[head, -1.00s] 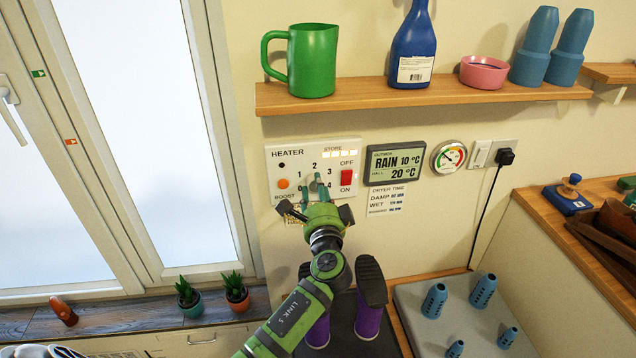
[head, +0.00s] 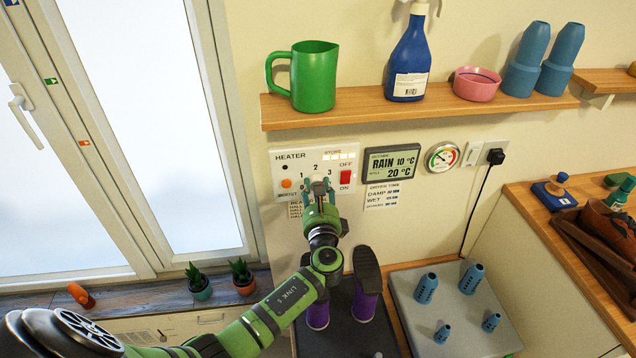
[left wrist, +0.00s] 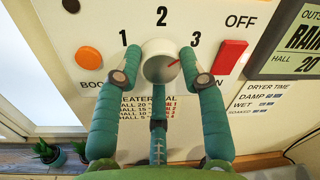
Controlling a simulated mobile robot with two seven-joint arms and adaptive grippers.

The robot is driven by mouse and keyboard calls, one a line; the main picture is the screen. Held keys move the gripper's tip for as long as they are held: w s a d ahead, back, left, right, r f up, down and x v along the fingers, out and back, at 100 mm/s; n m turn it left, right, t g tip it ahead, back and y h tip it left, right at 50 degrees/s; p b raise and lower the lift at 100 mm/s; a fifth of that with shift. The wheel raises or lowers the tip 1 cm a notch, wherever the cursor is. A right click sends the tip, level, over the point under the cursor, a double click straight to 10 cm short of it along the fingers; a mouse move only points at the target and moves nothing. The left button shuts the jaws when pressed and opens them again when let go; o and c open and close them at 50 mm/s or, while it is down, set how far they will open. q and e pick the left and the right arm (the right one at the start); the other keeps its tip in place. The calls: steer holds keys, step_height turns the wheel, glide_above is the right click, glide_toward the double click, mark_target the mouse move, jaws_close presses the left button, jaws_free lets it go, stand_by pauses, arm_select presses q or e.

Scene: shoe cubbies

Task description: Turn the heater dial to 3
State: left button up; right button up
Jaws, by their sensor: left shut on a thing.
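The heater panel (head: 287,169) is on the wall below the shelf. Its white round dial (left wrist: 160,62) has numbers 1, 2 and 3 around it. The dial's red pointer mark points right and slightly up, towards the 3. My left gripper (head: 318,186) is at the dial, and its green fingers (left wrist: 162,82) are closed on the dial from the left and right. A further finger shows below the dial in the left wrist view. In the head view the gripper hides most of the dial. My right gripper is not in view.
A red switch (head: 345,177) and an orange boost button (head: 286,183) flank the dial. A weather display (head: 392,163) is to the right. The shelf (head: 440,103) above holds a green jug, a blue bottle and a pink bowl. Purple boots (head: 366,305) stand below.

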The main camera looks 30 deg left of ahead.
arm_select(q)
steer(key=shift+a+r+m+p, duration=0.15)
steer(key=shift+r+m+p, duration=0.15)
steer(key=shift+m+p, duration=0.6)
steer(key=shift+m, duration=0.3)
steer(key=o, duration=1.1)
steer(key=shift+r, duration=0.1)
steer(key=shift+o, duration=0.2)
steer(key=v, duration=1.2)
